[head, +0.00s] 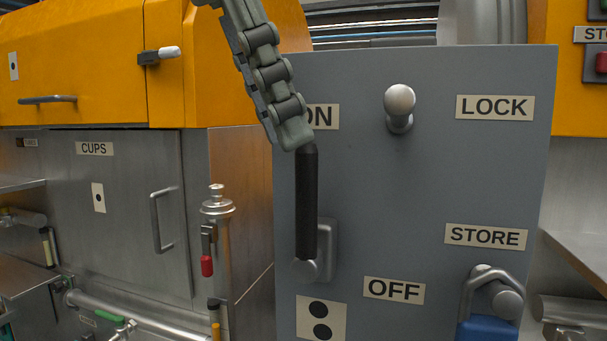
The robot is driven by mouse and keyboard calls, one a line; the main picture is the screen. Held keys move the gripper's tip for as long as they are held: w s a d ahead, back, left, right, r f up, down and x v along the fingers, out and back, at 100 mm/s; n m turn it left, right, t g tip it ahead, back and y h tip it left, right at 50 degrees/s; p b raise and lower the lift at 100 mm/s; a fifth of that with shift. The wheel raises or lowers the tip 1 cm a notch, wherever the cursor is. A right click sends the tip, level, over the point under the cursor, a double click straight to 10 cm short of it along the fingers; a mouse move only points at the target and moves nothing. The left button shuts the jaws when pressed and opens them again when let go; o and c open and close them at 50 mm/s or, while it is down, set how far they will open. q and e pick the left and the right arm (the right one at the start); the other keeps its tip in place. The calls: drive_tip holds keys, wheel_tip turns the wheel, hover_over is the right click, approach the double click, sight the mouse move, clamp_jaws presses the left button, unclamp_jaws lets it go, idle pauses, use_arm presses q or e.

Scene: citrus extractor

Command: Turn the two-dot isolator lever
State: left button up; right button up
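The isolator lever (307,205) has a black handle standing upright from a metal pivot low on the grey panel (400,200). A two-dot plate (321,319) sits just below the pivot. The handle's top end points at the ON label (325,117), which is partly hidden by my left gripper (293,140). That gripper reaches down from the top, its fingertips at the handle's top end. The fingers overlap in this view, so I cannot tell how far apart they are or whether they touch the handle. The OFF label (394,290) is right of the pivot. My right gripper is not in view.
A blue padlock (487,328) hangs on a peg under the STORE label (486,236). An empty knobbed peg (400,105) stands out left of the LOCK label (495,107). The panel right of the lever is clear. A CUPS cabinet (125,210) is at left.

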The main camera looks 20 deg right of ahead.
use_arm(q)
hover_over(306, 253)
drive_tip(key=f, duration=0.5)
drive_tip(key=shift+w+d+f, duration=0.15)
drive_tip(key=shift+w+f, duration=0.2)
drive_tip(key=shift+w, duration=0.05)
drive_tip(key=shift+c, duration=0.4)
clamp_jaws()
